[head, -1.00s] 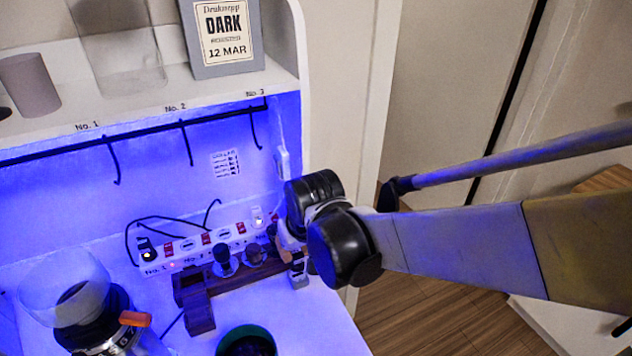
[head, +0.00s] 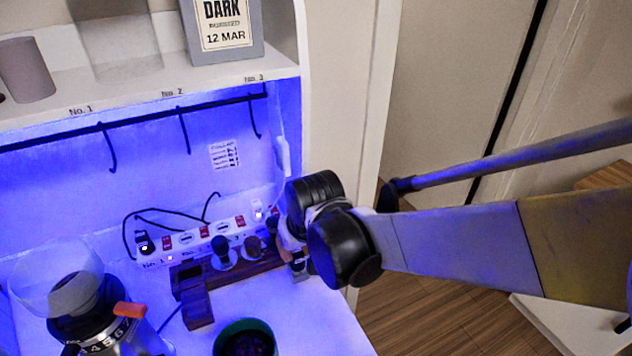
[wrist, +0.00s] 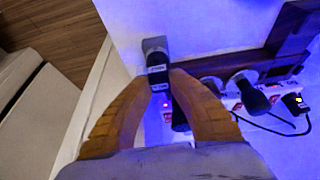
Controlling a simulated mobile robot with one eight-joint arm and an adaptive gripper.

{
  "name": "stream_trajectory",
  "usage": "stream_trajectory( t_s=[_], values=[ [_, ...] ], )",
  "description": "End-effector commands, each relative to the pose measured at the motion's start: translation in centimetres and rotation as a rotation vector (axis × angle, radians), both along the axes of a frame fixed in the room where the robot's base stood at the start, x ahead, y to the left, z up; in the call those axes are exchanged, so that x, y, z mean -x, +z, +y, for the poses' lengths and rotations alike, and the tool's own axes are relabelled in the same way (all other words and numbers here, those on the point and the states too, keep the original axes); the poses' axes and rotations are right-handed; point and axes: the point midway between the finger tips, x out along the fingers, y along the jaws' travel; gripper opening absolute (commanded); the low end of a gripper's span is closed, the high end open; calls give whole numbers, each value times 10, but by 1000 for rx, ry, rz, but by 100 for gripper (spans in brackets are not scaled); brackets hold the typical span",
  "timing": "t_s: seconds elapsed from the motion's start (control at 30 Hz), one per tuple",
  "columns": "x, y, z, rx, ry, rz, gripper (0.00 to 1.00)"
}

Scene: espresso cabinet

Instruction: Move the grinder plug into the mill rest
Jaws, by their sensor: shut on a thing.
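My gripper (wrist: 165,82) has its two orange-yellow fingers shut on a dark item (wrist: 156,56) with a grey end and a white label. I cannot tell if this item is the grinder plug. In the head view my gripper (head: 291,245) is at the right end of the power strip (head: 205,236), mostly hidden behind my wrist. A black plug (head: 145,246) with a cord sits at the strip's No. 1 end. A dark wooden rest (head: 196,300) stands in front of the strip; whether it is the mill rest is unclear.
The grinder (head: 100,320) stands at the lower left, with a dark green cup (head: 245,338) to its right. Dark-handled tools (head: 223,252) stand in the wooden bar. A hook rail (head: 75,132) hangs under the shelf. The counter's front right is clear.

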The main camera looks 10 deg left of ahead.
Motion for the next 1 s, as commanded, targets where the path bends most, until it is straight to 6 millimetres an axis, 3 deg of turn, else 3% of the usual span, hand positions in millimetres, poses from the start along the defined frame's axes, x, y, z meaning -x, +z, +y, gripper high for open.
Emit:
stream_trajectory(
  t_s=[0.33,0.37,0.4,0.77,1.0],
  values=[
    [0,-10,0,0,0,0,0],
    [0,-9,0,0,0,0,31],
    [0,-8,0,0,0,0,43],
    [1,-6,-1,0,0,0,44],
    [14,29,-8,0,0,0,44]
  ],
)
